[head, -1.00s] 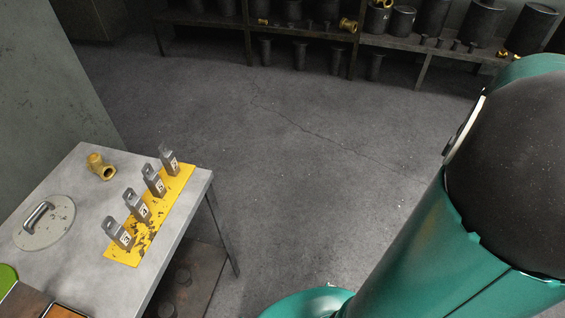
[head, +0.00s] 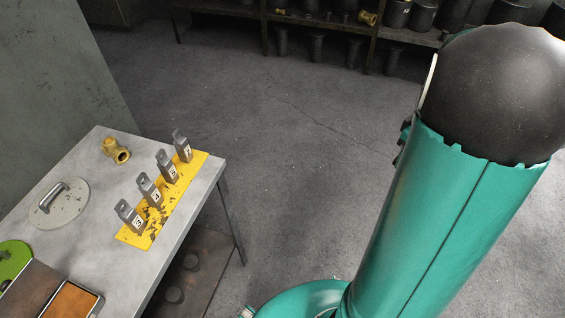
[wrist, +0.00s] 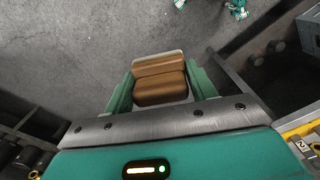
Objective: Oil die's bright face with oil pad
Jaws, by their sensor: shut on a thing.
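My gripper (wrist: 160,88) shows in the wrist view, its two teal fingers shut on a brown block with a thin pale edge at its far side, which looks like the oil pad (wrist: 160,90). It is held in the air above grey floor. The gripper is outside the head view, where only my arm shows at the right. I cannot make out the die's bright face in any view.
A grey table (head: 85,160) stands at the left. It holds several upright numbered metal pieces on a yellow strip (head: 135,240), a brass fitting (head: 116,150), a handled round lid (head: 58,204), a green disc (head: 12,258) and an orange-brown tray (head: 70,301). Floor (head: 290,170) is clear.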

